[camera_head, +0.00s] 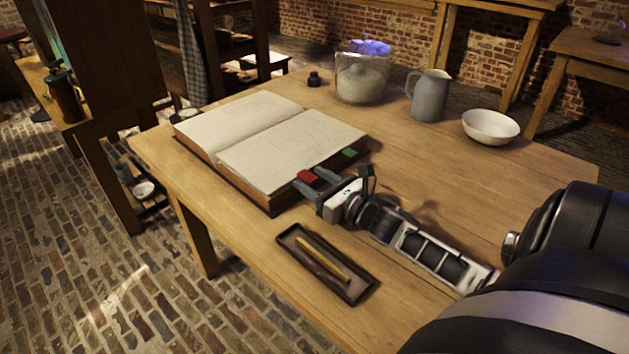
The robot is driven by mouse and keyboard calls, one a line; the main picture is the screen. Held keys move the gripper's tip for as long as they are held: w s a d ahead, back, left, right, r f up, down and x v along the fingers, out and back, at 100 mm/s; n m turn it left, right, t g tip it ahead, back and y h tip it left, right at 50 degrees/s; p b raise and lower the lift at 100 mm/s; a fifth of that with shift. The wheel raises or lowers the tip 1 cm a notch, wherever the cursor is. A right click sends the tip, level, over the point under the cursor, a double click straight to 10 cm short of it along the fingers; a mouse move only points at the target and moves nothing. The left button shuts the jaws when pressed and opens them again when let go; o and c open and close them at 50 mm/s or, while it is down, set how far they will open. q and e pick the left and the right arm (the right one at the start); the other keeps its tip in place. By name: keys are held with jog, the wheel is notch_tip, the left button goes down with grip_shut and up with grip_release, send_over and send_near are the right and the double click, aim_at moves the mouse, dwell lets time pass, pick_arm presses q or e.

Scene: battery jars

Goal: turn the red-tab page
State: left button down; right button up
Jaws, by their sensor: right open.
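An open book (290,150) lies on the wooden table with its pages spread. A red tab (307,177) and a green tab (349,153) stick out from the near right edge of its right-hand page block. My right gripper (309,183) reaches in from the right and is open, its fingers at the red tab, one on each side of it. I cannot tell whether the fingers touch the tab. My left gripper is not in view.
A dark tray (358,292) with a yellow stick (322,259) lies near the table's front edge. Behind the book stand a small dark pot (314,79), a glass jar (361,78), a grey jug (430,96) and a white bowl (490,127). The table's right part is clear.

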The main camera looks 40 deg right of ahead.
grip_shut()
jog(key=shift+r, duration=0.15)
